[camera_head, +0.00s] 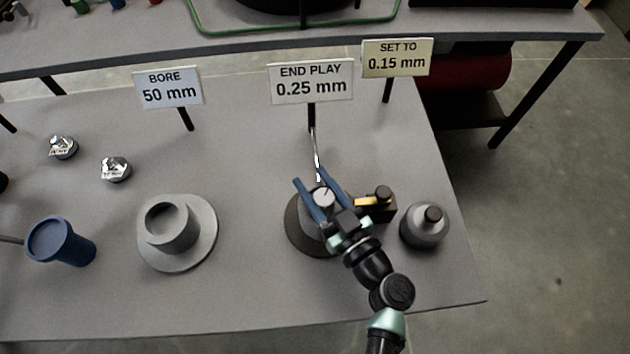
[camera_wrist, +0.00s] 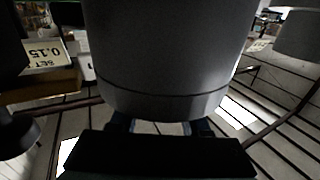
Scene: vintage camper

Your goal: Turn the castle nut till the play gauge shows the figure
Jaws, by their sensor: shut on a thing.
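The castle nut (camera_head: 324,197) is a pale grey round piece on a dark round base (camera_head: 297,236) in the head view. My gripper (camera_head: 311,188) has its blue fingers on either side of it and is shut on it. The END PLAY sign (camera_head: 311,82) reads 0.25 mm, and the SET TO sign (camera_head: 397,58) reads 0.15 mm. In the wrist view a large grey cylinder (camera_wrist: 165,60) fills the middle and hides most of the fingers. The SET TO sign also shows there (camera_wrist: 44,54), upside down.
A small black block with a brass piece (camera_head: 370,202) stands close right of the base. A grey bottle-shaped part (camera_head: 424,228) is farther right. A grey flanged part (camera_head: 200,240), a blue cup (camera_head: 60,243) and a BORE sign (camera_head: 168,88) are left. The table's front is clear.

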